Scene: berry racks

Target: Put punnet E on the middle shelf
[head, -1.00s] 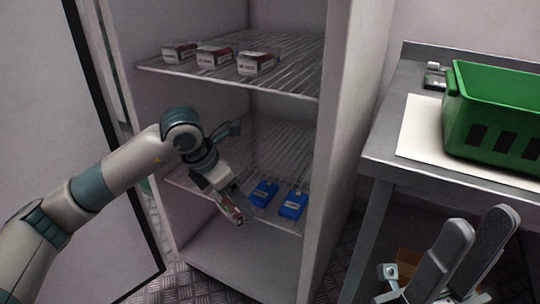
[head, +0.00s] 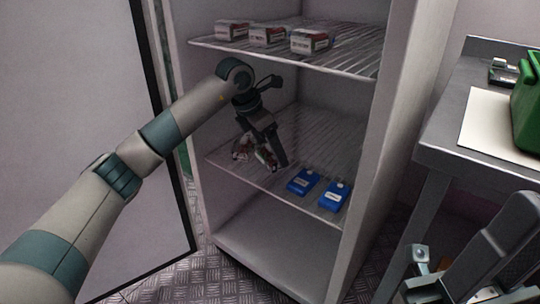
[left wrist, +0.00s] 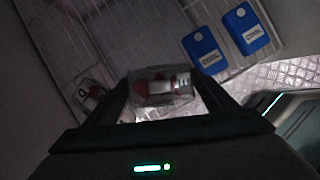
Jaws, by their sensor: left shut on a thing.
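My left gripper (head: 268,150) is inside the open fridge, pointing down over the left part of the middle shelf (head: 268,188). It is shut on a small clear punnet with red contents (left wrist: 162,86), which shows between the fingers in the left wrist view. I cannot tell whether the held punnet touches the shelf. Dark parts at the lower right of the head view seem to be my right arm.
Two blue cool packs (head: 304,181) (head: 334,196) lie on the middle shelf, right of the gripper. The fridge door (head: 75,110) stands open at left. A green crate (head: 527,115) sits on the right table.

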